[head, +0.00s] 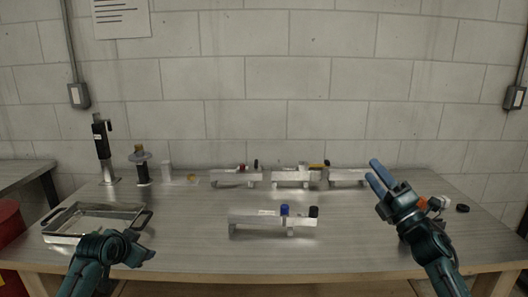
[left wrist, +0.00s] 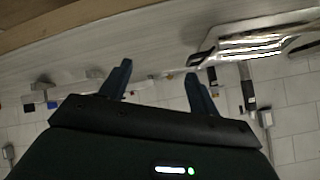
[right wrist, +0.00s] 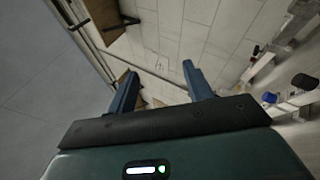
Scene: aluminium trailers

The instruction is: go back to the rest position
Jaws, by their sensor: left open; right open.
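My right gripper (head: 379,174) is raised over the right part of the table, its two blue fingers apart and nothing between them. Its fingers also show apart and empty in the right wrist view (right wrist: 160,88). My left gripper (head: 146,248) is low at the front left, near the metal tray, and small in the head view. In the left wrist view (left wrist: 160,82) its fingers are spread with nothing between them. An aluminium trailer (head: 262,222) with a blue and a black knob on top stands mid-table, apart from both grippers.
The workbench (head: 190,240) carries a metal tray (head: 66,232) at left, with a black tool on a stand (head: 102,150) behind it. More aluminium trailers (head: 236,178) stand in a back row. Small orange, white and black items lie behind my right gripper. The front middle is clear.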

